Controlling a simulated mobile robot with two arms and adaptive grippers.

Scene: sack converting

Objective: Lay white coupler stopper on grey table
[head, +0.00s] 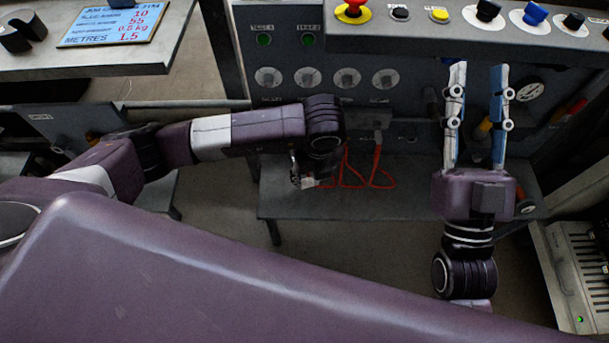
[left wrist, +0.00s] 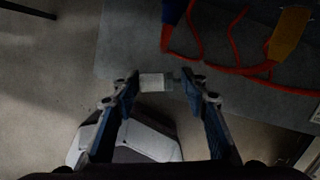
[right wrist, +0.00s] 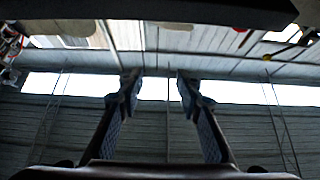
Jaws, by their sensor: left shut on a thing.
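The white coupler stopper (left wrist: 157,83) is a small pale block between the fingertips of my left gripper (left wrist: 158,82) in the left wrist view. In the head view my left gripper (head: 305,181) points down beside the left part of the grey table (head: 330,205), a low dark-grey surface below the panel. The stopper shows there as a small white patch (head: 308,182). In the left wrist view the table (left wrist: 130,45) fills the upper part, and I cannot tell whether the stopper touches it. My right gripper (head: 477,72) is open and empty, fingers pointing up in front of the panel.
Red hoses (head: 375,170) hang from the panel (head: 340,60) onto the table, right of my left gripper. A console ledge with buttons (head: 440,15) is above. A grey cabinet (head: 585,265) stands at the right. The table's front middle is clear.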

